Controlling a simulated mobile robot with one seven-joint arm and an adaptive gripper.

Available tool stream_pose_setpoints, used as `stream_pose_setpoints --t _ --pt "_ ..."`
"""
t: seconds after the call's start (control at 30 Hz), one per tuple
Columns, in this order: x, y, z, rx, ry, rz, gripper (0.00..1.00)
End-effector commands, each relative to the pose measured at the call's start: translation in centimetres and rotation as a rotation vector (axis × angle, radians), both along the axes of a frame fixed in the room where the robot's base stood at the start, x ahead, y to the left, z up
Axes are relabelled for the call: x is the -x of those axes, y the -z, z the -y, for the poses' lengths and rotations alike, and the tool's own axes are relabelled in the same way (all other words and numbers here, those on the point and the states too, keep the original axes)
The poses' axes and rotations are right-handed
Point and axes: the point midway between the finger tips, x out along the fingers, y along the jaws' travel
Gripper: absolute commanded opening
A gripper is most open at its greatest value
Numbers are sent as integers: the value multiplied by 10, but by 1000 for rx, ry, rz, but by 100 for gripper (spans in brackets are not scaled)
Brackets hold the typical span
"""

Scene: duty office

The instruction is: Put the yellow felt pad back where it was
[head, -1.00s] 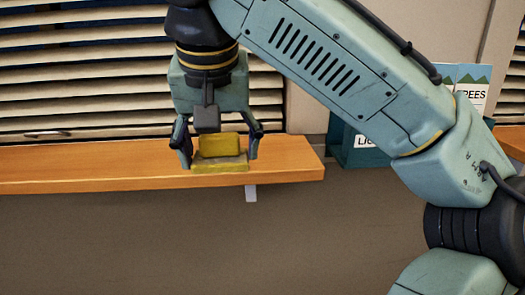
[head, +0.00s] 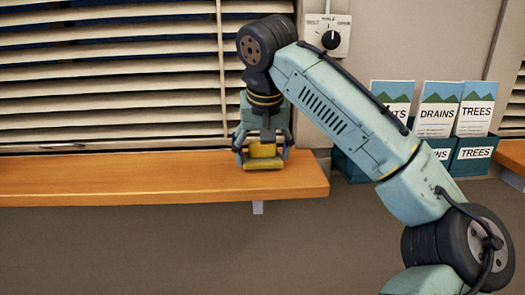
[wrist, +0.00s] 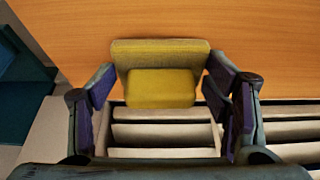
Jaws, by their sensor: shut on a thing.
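The yellow felt pad (head: 264,164) is a flat piece with a smaller yellow block on its upper side. My gripper (head: 263,157) points down, shut on the pad by its sides. In the wrist view my gripper (wrist: 160,82) has a finger on either side of the yellow pad (wrist: 160,50). The pad is over the orange wooden shelf (head: 130,180), towards its right end. I cannot tell whether its underside touches the shelf.
White slatted blinds (head: 110,85) stand behind the shelf. A teal leaflet holder (head: 470,155) with several leaflets is to the right, beyond the shelf's end. A dial switch (head: 328,36) is on the wall above. The shelf left of my gripper is clear.

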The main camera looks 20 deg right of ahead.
Motion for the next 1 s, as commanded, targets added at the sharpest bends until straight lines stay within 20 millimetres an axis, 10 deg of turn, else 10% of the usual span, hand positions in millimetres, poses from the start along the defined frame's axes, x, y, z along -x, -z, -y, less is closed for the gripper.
stream_pose_setpoints --t 0.47,0.5,1.0 --pt "0 13 -1 -1 -2 1 44" --pt "0 13 -1 -1 -2 1 71" --pt "0 12 -1 -1 -1 0 90"
